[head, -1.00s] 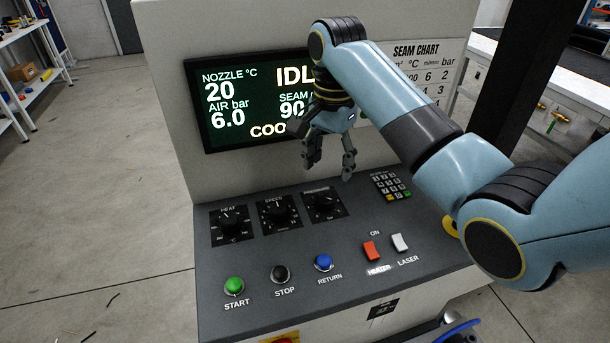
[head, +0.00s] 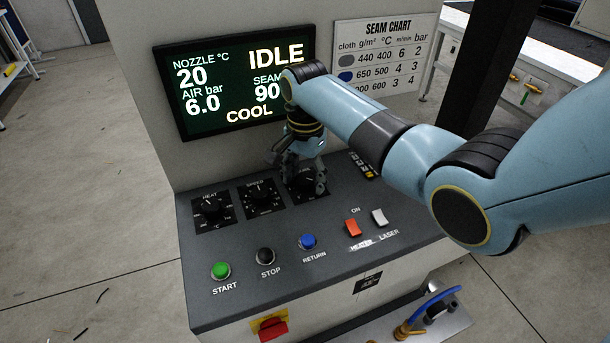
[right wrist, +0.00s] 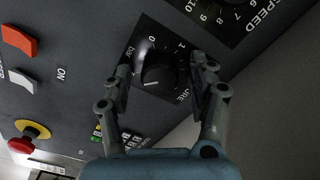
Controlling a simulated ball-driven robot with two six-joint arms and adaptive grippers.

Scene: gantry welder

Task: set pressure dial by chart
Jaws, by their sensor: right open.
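The black pressure dial (right wrist: 156,72) sits between the two fingers of my right gripper (right wrist: 160,88) in the right wrist view. The fingers are open on either side of it, and I cannot tell whether they touch it. In the head view my right gripper (head: 302,184) is down over the pressure dial plate (head: 308,196) and hides most of it. The seam chart (head: 385,55) lists cloth, g/m², °C, m/min and bar; its rows end in bar values 2, 3 and 4. The screen (head: 235,90) reads IDLE, air 6.0 bar, nozzle 20 °C. My left gripper is out of view.
The heat dial (head: 211,207) and speed dial (head: 261,196) stand left of the pressure dial. START (head: 220,270), STOP (head: 265,256) and RETURN (head: 307,241) buttons lie in front. Red heater (head: 353,228) and white laser (head: 379,217) switches are to the right. The keypad is partly hidden behind my arm.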

